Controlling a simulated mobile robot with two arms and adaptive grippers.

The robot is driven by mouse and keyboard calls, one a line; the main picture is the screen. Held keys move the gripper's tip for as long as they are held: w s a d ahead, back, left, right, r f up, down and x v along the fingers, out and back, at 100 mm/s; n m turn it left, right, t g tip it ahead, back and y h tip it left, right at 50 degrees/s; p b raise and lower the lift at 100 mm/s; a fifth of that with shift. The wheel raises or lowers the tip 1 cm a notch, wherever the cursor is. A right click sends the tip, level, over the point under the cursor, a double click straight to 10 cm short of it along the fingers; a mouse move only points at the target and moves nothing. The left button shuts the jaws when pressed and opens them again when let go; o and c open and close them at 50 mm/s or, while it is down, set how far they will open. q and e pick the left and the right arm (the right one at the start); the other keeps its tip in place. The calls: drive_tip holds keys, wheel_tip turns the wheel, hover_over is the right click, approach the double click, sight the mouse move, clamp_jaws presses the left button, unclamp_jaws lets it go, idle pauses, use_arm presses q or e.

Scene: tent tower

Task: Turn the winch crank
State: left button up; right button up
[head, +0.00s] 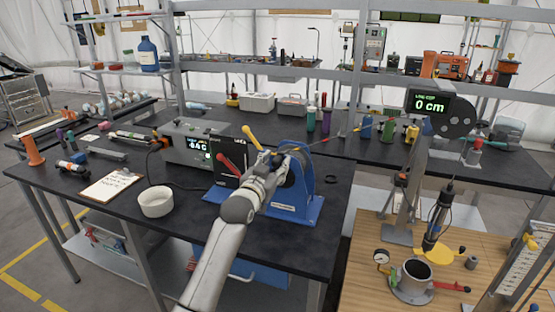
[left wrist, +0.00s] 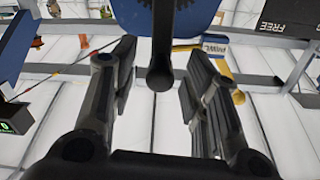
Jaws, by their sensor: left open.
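The blue winch (head: 313,192) stands on the dark workbench, its drum partly hidden behind my left gripper (head: 272,160). My left arm reaches up from the bottom of the head view to the winch's near side. In the left wrist view, the dark crank handle (left wrist: 160,72) with a rounded end lies between the two spread fingers, with gaps on both sides. The blue winch body is behind it. A yellow lever (head: 251,138) and a red lever (head: 230,165) stand left of the gripper. A display (head: 430,104) reads 0 cm. My right gripper is not seen.
A grey box with a lit readout (head: 190,148) stands left of the winch. A white bowl (head: 156,202) and a clipboard (head: 112,184) lie on the bench's left part. A wooden table (head: 365,270) with a test stand is at the right. The bench's front right is clear.

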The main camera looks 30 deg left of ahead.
use_arm(q)
drive_tip(key=shift+x, duration=1.1)
drive_tip(key=shift+s, duration=0.1)
clamp_jaws()
